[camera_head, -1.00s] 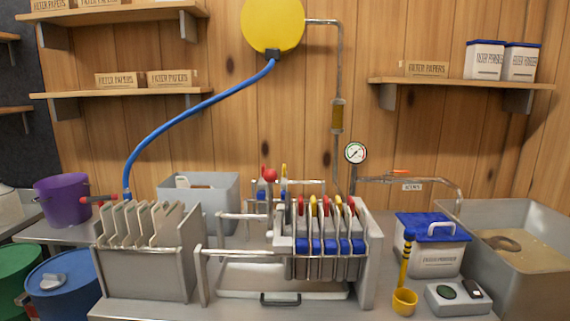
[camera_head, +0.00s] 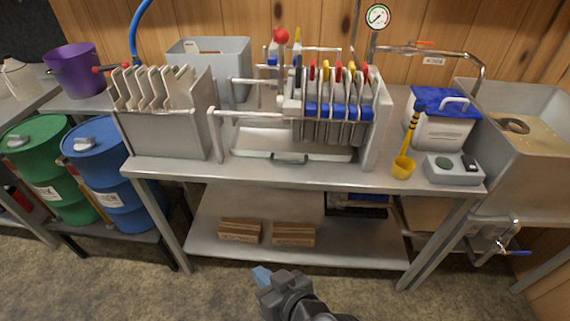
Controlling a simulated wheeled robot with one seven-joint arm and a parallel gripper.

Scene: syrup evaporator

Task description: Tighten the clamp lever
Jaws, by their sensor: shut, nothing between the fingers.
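The filter press stands on the metal bench, with a row of plates (camera_head: 340,113) that have red, yellow and blue parts. A lever with a red ball knob (camera_head: 281,36) stands upright at the left end of the plates; I take it to be the clamp lever. Its lower end is partly hidden among the press parts. My gripper (camera_head: 262,273) is at the bottom of the view, in front of the bench and well below the lever. It is shut and empty, and touches nothing that I can see.
A rack of filter plates (camera_head: 160,130) stands left of the press. A yellow ladle (camera_head: 403,165), a white tub (camera_head: 440,132) and a small scale (camera_head: 452,170) stand at right. The bench's front edge (camera_head: 300,180) lies between my gripper and the press. Open floor is in front.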

